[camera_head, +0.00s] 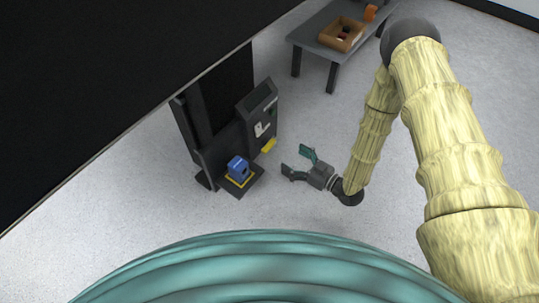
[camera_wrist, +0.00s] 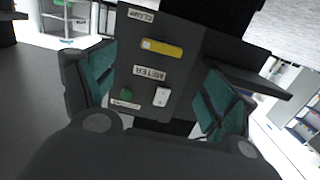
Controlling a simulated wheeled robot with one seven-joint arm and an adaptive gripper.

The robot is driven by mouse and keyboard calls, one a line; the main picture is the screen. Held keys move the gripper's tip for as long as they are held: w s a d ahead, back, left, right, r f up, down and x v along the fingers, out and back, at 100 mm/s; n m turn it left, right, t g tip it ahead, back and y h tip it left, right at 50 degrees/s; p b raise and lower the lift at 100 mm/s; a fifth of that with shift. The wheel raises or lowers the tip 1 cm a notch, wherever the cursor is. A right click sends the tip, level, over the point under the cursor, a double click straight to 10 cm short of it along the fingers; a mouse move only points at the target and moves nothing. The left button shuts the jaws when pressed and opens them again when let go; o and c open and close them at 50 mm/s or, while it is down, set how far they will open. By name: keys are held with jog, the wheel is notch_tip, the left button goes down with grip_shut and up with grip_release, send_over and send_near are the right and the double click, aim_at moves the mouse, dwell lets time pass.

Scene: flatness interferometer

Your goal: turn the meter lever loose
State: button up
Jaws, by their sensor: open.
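The dark instrument housing (camera_head: 257,107) stands left of my gripper in the head view. Its front panel (camera_wrist: 190,52) fills the middle of the wrist view. A yellow lever (camera_wrist: 162,48) lies across the panel between the CLAMP label (camera_wrist: 141,15) and the METER label (camera_wrist: 149,73); I cannot tell which label belongs to it. The yellow lever also shows low on the housing in the head view (camera_head: 268,145). My gripper (camera_head: 296,161) is open and empty, apart from the panel. Its green-padded fingers flank the panel in the wrist view (camera_wrist: 156,78).
A blue block (camera_head: 237,167) rests on the instrument's low yellow-edged stage. A grey table (camera_head: 312,38) with a cardboard box (camera_head: 341,33) stands behind. Floor around my gripper is clear.

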aim_at(271, 147)
jog(key=shift+n+y, duration=0.4)
jog(key=shift+y, duration=0.1)
jog(key=shift+f+b+x, duration=0.2)
jog(key=shift+b+x, duration=0.9)
jog(key=shift+x, duration=0.8)
jog(key=shift+f+b+x, duration=0.2)
jog(key=shift+b+x, duration=0.85)
jog(key=shift+x, duration=0.85)
jog(key=shift+f+b+x, duration=0.15)
jog(key=shift+b+x, duration=0.95)
jog(key=shift+x, duration=0.8)
jog(key=shift+d, duration=0.1)
jog(key=c, duration=1)
